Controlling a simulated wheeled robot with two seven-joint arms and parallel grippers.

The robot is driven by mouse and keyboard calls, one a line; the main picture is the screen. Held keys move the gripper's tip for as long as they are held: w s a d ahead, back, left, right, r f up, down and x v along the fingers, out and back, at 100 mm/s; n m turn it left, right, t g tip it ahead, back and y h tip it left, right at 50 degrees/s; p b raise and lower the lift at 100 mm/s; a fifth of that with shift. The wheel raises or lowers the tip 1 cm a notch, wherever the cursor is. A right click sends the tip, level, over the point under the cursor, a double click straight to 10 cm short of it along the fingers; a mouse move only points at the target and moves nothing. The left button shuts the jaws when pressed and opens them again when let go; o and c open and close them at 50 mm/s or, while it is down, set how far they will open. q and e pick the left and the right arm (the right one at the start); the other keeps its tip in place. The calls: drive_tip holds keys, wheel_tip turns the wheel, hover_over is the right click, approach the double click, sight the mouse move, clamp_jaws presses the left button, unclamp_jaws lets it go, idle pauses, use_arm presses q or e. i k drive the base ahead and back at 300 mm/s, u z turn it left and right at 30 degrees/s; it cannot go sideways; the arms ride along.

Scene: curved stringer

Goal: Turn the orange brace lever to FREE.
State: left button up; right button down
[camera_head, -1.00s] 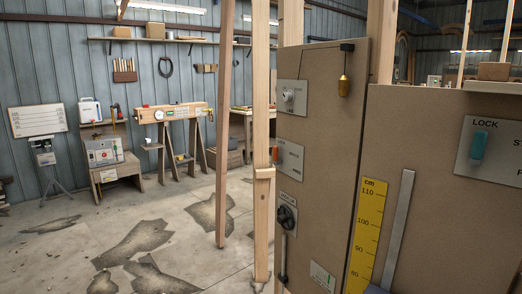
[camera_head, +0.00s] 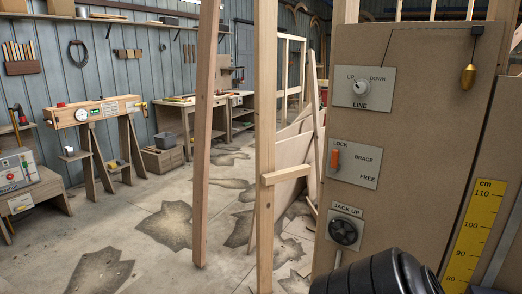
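The orange brace lever (camera_head: 336,160) sits on a light plate (camera_head: 353,164) on the tan upright panel. The plate reads LOCK at upper left, BRACE in the middle and FREE at lower right. The lever stands about upright just under LOCK, away from FREE. A dark ribbed rounded part, which looks like mine, covers the bottom of the view below the panel. No gripper fingers show, and nothing touches the lever.
Above the lever is the LINE knob (camera_head: 361,87). Below it is the black JACK UP wheel (camera_head: 343,231). A brass weight (camera_head: 468,77) hangs at upper right, above a yellow cm scale (camera_head: 474,238). A wooden post (camera_head: 266,130) stands left of the panel.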

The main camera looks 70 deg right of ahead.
sight(335, 167)
drive_tip(key=i, duration=0.9)
drive_tip(key=z, duration=2.35)
